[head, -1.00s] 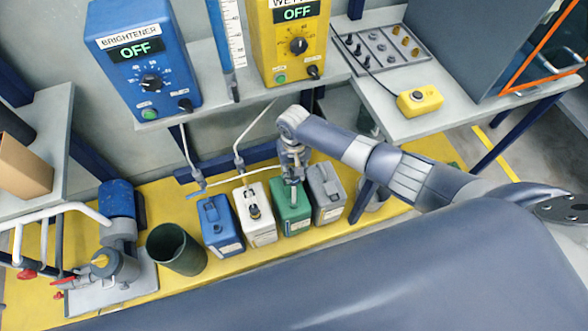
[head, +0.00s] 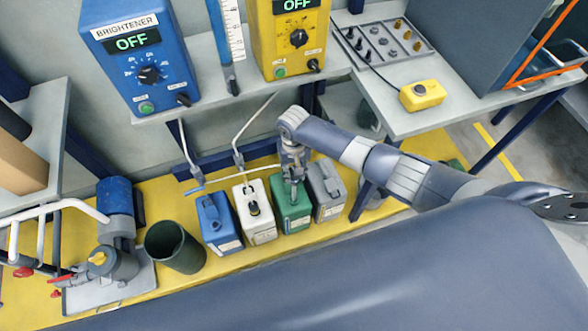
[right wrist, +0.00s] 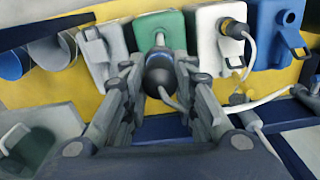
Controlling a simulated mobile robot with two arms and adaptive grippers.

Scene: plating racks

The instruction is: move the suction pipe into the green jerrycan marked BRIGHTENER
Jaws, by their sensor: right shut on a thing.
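The green jerrycan (head: 291,216) stands on the yellow floor strip between a white and a grey jerrycan. Its label is too small to read. My right gripper (head: 296,180) is right over its top, pointing down. In the right wrist view my right gripper (right wrist: 160,68) is shut on the suction pipe's dark round head (right wrist: 160,82), with a pale hose running from it. The pipe's lower end (right wrist: 160,39) meets the top of the green jerrycan (right wrist: 170,24); how deep it sits is hidden. My left gripper is not in view.
The white jerrycan (head: 262,230) has another pipe with a dark cap in its mouth. A blue jerrycan (head: 219,222) and a grey jerrycan (head: 328,195) stand in the same row. A dark green bin (head: 176,248) and a pump (head: 120,262) are at left. Dosing boxes hang above.

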